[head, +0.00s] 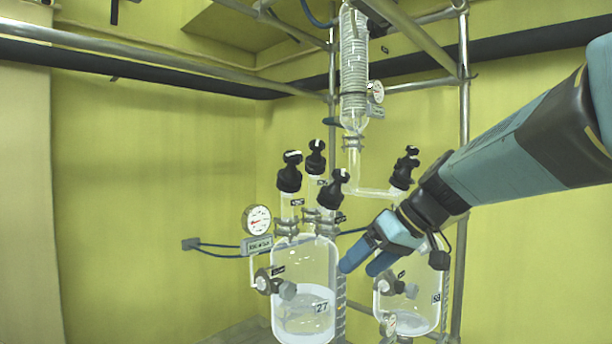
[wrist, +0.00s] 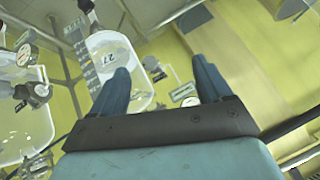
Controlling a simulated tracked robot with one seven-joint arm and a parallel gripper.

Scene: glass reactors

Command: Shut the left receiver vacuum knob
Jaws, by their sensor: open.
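The left receiver (head: 290,262) is a clear glass vessel marked 27, with pale liquid in its bottom. Several black knobs stand on its top: one at the left (head: 290,178), one at the back (head: 316,160) and one at the right (head: 334,192). Their small labels are unreadable, so I cannot tell which is the vacuum knob. My gripper (head: 361,267) is open and empty, its blue fingers pointing down-left between the two receivers, right of the left receiver's body and below its knobs. The wrist view shows the left receiver (wrist: 106,50) beyond the open fingers.
A second receiver (head: 420,305) stands to the right, partly behind my gripper, with a black knob (head: 405,168) on the pipe above. A gauge (head: 256,219) is at the left receiver's side. A glass coil condenser (head: 354,65) and metal frame poles (head: 463,120) stand close. The far left is clear.

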